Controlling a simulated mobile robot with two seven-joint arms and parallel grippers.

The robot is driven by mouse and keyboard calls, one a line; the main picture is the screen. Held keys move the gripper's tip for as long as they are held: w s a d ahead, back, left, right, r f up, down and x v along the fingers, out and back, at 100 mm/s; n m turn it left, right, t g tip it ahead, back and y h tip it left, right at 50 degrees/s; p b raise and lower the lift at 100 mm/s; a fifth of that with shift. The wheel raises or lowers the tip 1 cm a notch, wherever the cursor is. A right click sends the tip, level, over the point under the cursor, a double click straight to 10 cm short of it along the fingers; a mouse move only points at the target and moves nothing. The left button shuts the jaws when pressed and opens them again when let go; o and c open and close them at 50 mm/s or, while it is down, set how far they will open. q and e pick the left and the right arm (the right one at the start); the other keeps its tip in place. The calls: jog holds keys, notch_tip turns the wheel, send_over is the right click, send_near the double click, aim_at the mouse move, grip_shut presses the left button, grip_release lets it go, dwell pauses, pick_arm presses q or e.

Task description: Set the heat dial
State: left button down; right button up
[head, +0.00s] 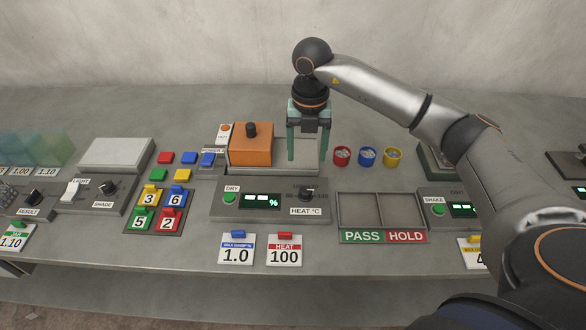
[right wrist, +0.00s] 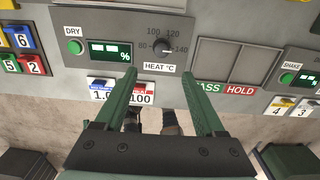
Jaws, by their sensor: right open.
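The heat dial (head: 308,192) is a dark round knob on the grey dryer panel, above the label HEAT °C. In the right wrist view the dial (right wrist: 162,46) has marks 80, 100, 120 and 140 around it; where its pointer stands is too small to tell. A red-topped card (head: 284,252) in front reads HEAT 100. My right gripper (head: 307,157) is open and empty, with green fingers pointing down, above and behind the dial. In the right wrist view its fingertips (right wrist: 157,76) are apart, with the dial beyond them. My left gripper is out of view.
An orange block (head: 250,148) with a black knob stands left of my right gripper. Red, blue and yellow cups (head: 367,157) stand to its right. A PASS/HOLD tray (head: 382,211) lies right of the dial. A green DRY button (head: 229,198) and a display (head: 261,201) are left of it.

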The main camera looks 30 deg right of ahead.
aim_at(306, 188)
notch_tip(306, 188, down, 11)
jog(key=shift+d+r+p, duration=0.1)
jog(key=shift+d+p, duration=0.05)
jog(key=shift+p, duration=0.35)
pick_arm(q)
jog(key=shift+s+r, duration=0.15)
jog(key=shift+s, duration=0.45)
pick_arm(e)
jog(key=shift+f, duration=0.75)
jog(key=shift+c, duration=0.4)
grip_shut()
